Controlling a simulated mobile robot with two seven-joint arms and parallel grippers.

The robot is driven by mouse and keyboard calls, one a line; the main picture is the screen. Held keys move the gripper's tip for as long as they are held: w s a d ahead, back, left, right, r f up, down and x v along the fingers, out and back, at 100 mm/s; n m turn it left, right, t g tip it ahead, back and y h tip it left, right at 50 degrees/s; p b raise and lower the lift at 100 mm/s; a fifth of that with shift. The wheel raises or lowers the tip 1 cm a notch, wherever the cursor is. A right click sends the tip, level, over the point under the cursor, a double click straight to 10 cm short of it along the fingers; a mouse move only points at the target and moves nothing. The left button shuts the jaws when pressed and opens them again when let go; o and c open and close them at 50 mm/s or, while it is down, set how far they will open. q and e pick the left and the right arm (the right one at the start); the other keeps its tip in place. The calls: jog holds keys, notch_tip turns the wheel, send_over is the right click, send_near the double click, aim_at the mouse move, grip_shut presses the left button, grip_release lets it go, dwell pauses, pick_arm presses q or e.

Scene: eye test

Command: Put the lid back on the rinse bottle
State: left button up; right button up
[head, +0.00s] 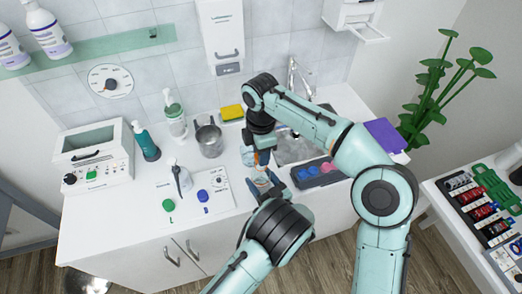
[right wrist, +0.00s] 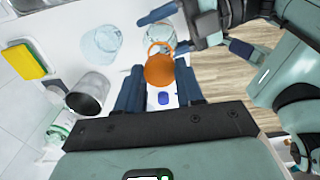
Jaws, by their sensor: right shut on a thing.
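My right gripper (head: 262,158) is shut on the orange lid (right wrist: 159,72), seen between its fingers in the right wrist view. The clear rinse bottle (right wrist: 158,36) is just beyond the lid, with a thin orange ring at its near end. My left gripper (right wrist: 170,30) has a finger on each side of the bottle and appears shut on it. In the head view the left gripper (head: 266,184) is below the right one, and the bottle is largely hidden. The lid overlaps the bottle in the picture; I cannot tell whether they touch.
A clear beaker (right wrist: 100,42) stands beside the bottle. A steel jug (head: 209,140) and a yellow sponge (head: 231,113) are behind. A dark tray (head: 336,180) lies right, before the sink (head: 297,150). A green cap (head: 168,205) and a blue cap (head: 203,196) are left, near the counter's front.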

aim_at(261, 177)
jog(key=shift+f, duration=0.9)
jog(key=shift+f, duration=0.55)
